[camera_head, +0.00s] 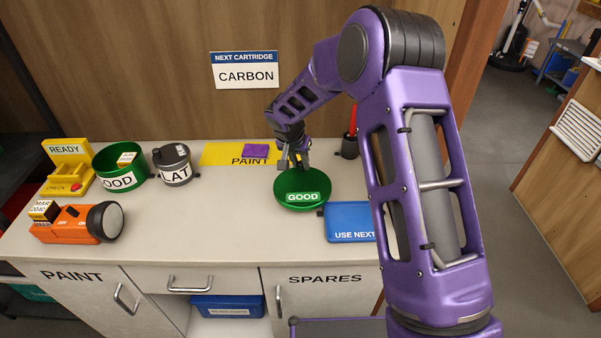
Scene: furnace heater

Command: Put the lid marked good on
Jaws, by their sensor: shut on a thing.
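A round green lid (302,183) marked GOOD is held over the right half of the counter, its label facing me. My gripper (293,166) points down and is shut on the lid's far side; the fingertips are small and partly hidden. The lid is well to the right of this container. Whether the lid touches the counter is hard to tell.
A grey pot (174,166) labelled LAT stands right of the green container. A yellow READY stand (67,168) and an orange flashlight (75,223) are at left. A yellow PAINT mat (222,154) lies behind, a blue USE NEXT tray (350,222) at right. The front middle counter is clear.

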